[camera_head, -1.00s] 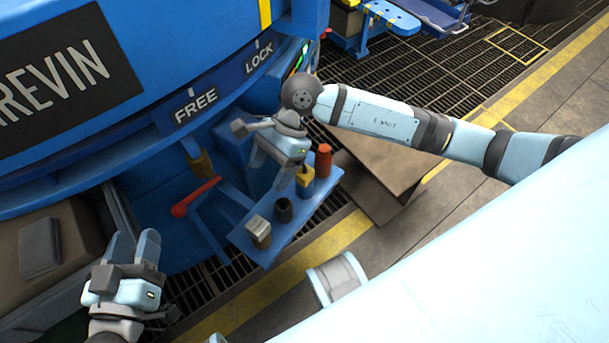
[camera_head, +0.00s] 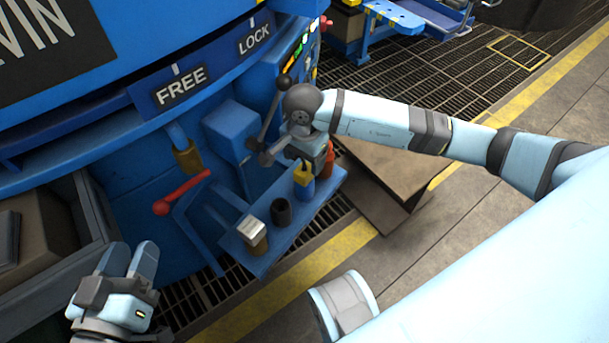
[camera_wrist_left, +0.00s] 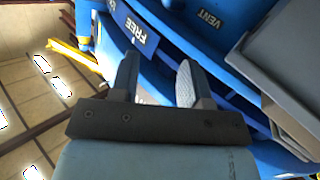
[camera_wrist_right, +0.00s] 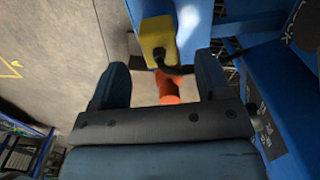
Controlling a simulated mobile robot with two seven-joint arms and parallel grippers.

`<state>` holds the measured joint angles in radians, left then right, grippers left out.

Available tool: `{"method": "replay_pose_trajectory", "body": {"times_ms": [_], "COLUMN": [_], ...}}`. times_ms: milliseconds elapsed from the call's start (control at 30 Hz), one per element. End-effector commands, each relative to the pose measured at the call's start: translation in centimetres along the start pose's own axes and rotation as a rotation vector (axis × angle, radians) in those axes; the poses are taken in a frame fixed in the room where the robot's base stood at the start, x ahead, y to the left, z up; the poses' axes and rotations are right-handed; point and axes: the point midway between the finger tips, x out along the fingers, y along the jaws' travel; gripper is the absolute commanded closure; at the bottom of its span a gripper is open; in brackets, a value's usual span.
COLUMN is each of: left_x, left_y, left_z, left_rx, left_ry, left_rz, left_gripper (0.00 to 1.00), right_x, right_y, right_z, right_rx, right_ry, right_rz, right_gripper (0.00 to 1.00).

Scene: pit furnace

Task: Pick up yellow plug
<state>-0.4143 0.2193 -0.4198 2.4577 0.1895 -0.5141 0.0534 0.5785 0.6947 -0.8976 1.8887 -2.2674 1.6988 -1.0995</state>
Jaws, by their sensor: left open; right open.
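The yellow plug (camera_head: 304,171) sits on a blue body on a small blue shelf (camera_head: 288,236) in the head view. In the right wrist view the yellow plug (camera_wrist_right: 158,42) shows just beyond my fingertips, with a dark cable at it. My right gripper (camera_head: 313,150) is above and behind the plug, its fingers partly hidden in the head view. The right wrist view shows it open (camera_wrist_right: 162,72), with nothing gripped. My left gripper (camera_head: 130,258) is open and empty at lower left, away from the shelf.
An orange-red cylinder (camera_head: 330,160) stands close behind the plug. A dark cup (camera_head: 282,212) and a silver-topped block (camera_head: 253,232) share the shelf. A red-handled lever (camera_head: 180,196) and the blue furnace body (camera_head: 130,170) lie to the left.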

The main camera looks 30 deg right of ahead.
Motion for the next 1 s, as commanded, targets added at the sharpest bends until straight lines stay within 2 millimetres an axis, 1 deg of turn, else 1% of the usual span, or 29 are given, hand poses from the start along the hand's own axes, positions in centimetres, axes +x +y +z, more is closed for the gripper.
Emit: {"method": "replay_pose_trajectory", "body": {"times_ms": [167, 233, 333, 433, 600, 633, 667, 700, 767, 800, 833, 867, 1000], "left_x": [0.2, 0.5, 0.6, 0.7, 0.7, 0.7, 0.6, 0.6, 0.6, 0.6, 0.6, 0.6, 0.6], "left_y": [-0.4, -0.8, -1.2, -1.3, -1.2, -1.2, -1.2, -1.2, -1.2, -1.2, -1.2, -1.2, -1.2], "left_z": [1.4, 1.2, 0.8, 0.5, 0.3, 0.3, 0.3, 0.4, 0.4, 0.4, 0.4, 0.4, 0.4], "left_rx": [0.015, 0.058, 0.105, 0.127, 0.128, 0.128, 0.127, 0.127, 0.126, 0.126, 0.126, 0.126, 0.125], "left_ry": [-0.026, 0.0, 0.025, 0.038, 0.04, 0.04, 0.04, 0.04, 0.039, 0.039, 0.039, 0.038, 0.038], "left_rz": [0.005, 0.004, 0.003, 0.003, 0.003, 0.003, 0.003, 0.003, 0.003, 0.003, 0.003, 0.003, 0.003], "left_gripper": [0.57, 0.57, 0.57, 0.57, 0.57, 0.57, 0.57, 0.57, 0.57, 0.57, 0.57, 0.57, 0.57], "right_x": [2.2, 3.5, 4.7, 5.2, 5.0, 5.0, 5.0, 5.0, 5.0, 5.0, 5.0, 5.0, 5.0], "right_y": [0.1, 0.1, 0.1, 0.1, 0.1, 0.1, 0.1, 0.1, 0.1, 0.1, 0.1, 0.1, 0.1], "right_z": [0.3, 0.4, 0.3, 0.3, 0.3, 0.3, 0.3, 0.3, 0.3, 0.3, 0.3, 0.3, 0.3], "right_rx": [0.0, 0.0, 0.001, 0.0, 0.0, 0.0, 0.0, 0.0, 0.0, 0.0, 0.0, 0.0, 0.0], "right_ry": [-0.003, -0.004, -0.002, -0.002, -0.001, -0.001, -0.001, -0.001, -0.001, -0.001, -0.001, -0.001, -0.001], "right_rz": [0.002, 0.002, 0.001, 0.0, 0.0, 0.0, 0.0, 0.0, 0.0, 0.0, 0.0, 0.0, 0.0], "right_gripper": [0.3, 0.3, 0.3, 0.3, 0.3, 0.34, 0.41, 0.5, 0.64, 0.73, 0.8, 0.85, 0.85]}}
